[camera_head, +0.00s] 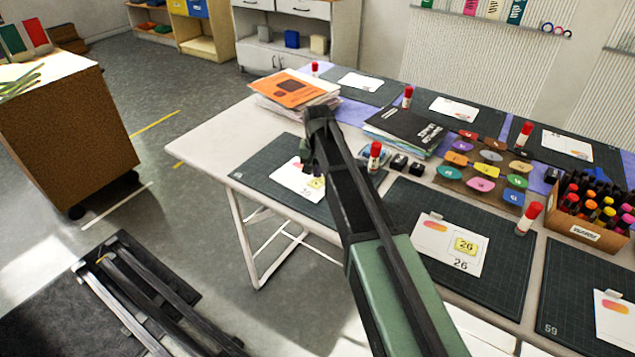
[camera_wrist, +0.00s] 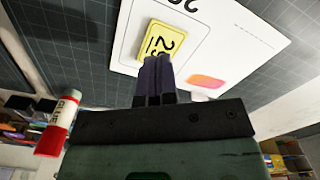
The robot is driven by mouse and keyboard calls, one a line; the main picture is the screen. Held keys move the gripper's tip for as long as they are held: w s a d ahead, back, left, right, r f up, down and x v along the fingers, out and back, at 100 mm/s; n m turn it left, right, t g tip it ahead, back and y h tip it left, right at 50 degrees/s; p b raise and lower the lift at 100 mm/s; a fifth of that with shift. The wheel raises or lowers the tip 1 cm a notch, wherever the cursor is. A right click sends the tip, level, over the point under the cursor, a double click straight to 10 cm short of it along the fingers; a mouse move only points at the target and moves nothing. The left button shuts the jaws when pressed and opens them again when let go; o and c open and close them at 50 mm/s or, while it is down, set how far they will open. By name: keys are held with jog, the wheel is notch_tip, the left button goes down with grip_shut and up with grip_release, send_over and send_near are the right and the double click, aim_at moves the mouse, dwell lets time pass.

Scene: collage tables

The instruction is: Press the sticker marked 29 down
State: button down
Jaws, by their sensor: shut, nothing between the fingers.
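A yellow sticker (camera_head: 317,184) lies on a white card (camera_head: 290,183) on the dark mat at the left near side of the table. In the wrist view the sticker (camera_wrist: 160,43) shows a 2; its second digit is partly hidden by my fingers. The white card (camera_wrist: 235,45) also carries a pink-orange patch and a partly cut-off printed number. My gripper (camera_head: 308,170) is shut and empty, its fingertips (camera_wrist: 153,62) over the sticker's edge. I cannot tell whether they touch it.
A red-capped glue stick (camera_head: 375,156) stands beside the left mat (camera_head: 250,172). Another card with a yellow sticker marked 26 (camera_head: 467,245) lies to the right. Paper stacks (camera_head: 295,90) and a marker box (camera_head: 590,232) stand farther along the table.

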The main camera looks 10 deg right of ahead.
aim_at(318, 182)
jog(key=shift+f+b, duration=1.25)
jog(key=shift+r, duration=0.1)
dwell(0.5)
notch_tip(318, 182, up, 7)
jog(key=p, duration=0.7)
jog(key=shift+r, duration=0.1)
jog(key=shift+s, duration=0.1)
jog(key=s+r+n+p, duration=0.1)
jog(key=s+r+p, duration=0.2)
jog(key=s, duration=1)
jog(key=s+r+n+p, duration=0.2)
jog(key=s+r+p, duration=0.1)
jog(key=s, duration=1)
